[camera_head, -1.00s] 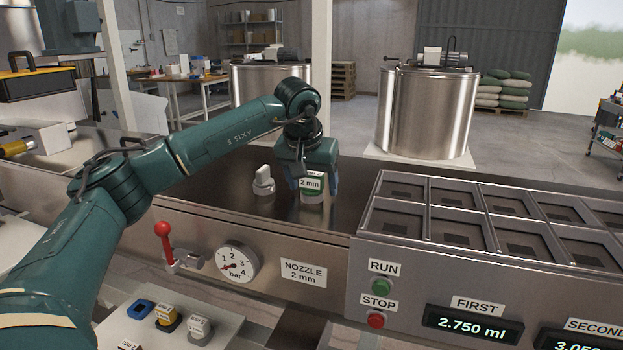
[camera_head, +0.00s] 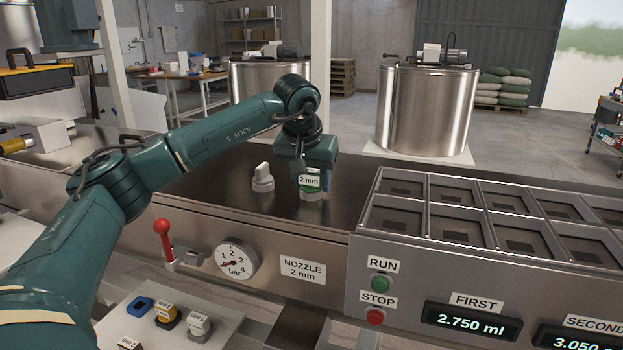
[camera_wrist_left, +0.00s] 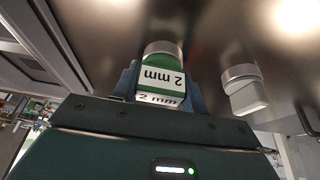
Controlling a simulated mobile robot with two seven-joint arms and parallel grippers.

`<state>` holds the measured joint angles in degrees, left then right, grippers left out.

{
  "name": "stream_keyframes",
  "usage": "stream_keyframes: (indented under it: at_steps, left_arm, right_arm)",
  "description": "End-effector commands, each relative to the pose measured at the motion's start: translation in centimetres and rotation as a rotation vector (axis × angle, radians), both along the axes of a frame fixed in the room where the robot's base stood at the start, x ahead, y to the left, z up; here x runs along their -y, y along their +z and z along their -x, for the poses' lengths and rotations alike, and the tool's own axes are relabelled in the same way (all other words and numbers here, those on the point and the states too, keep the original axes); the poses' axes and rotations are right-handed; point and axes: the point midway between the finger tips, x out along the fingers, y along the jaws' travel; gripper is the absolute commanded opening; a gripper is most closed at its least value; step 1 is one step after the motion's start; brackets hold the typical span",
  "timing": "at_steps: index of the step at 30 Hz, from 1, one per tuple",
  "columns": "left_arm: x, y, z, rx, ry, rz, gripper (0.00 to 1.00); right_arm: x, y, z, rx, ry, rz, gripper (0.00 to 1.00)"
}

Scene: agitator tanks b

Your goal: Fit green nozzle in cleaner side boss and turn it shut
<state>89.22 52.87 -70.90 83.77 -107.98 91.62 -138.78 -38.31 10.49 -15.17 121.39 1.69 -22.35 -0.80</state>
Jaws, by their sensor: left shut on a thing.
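The green nozzle (camera_head: 309,181) carries a white "2 mm" label. It stands upright on a round metal boss (camera_head: 313,196) on the dark bench top. My left gripper (camera_head: 311,176) reaches down from above and is shut on the nozzle. In the left wrist view the green nozzle (camera_wrist_left: 161,80) is between the blue fingers, its base against the metal boss ring (camera_wrist_left: 163,48). No gap shows between nozzle and boss there; how deep it sits is hidden. My right gripper is not in view.
A second boss with a pale grey nozzle (camera_head: 262,177) stands close to the left. A red-handled lever (camera_head: 163,240) and a pressure gauge (camera_head: 236,258) are on the front panel. A tray (camera_head: 226,312) with several nozzles lies in front. A compartment rack (camera_head: 425,235) is to the right.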

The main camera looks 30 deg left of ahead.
Motion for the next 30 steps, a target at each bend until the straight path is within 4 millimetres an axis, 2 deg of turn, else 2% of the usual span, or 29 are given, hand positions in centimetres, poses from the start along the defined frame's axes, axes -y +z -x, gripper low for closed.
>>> stream_keyframes:
  at_steps: [4,10,11,21,30]
  left_arm:
    - [-0.1,0.1,0.0,0.001,-0.002,0.000,0.02]
    - [-0.1,0.3,0.1,-0.001,-0.114,0.001,0.04]
    - [-0.1,0.3,0.0,-0.002,-0.138,0.001,0.00]
    - [0.2,0.3,0.1,-0.003,-0.411,0.004,0.00]
    - [0.4,-0.1,0.2,-0.007,-0.538,0.002,0.00]
  right_arm:
    - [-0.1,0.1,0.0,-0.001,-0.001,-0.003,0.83]
    - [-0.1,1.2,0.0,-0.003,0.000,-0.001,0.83]
    - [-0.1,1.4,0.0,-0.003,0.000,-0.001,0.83]
    - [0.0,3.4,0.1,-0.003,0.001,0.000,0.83]
    - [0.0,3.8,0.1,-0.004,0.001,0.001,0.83]
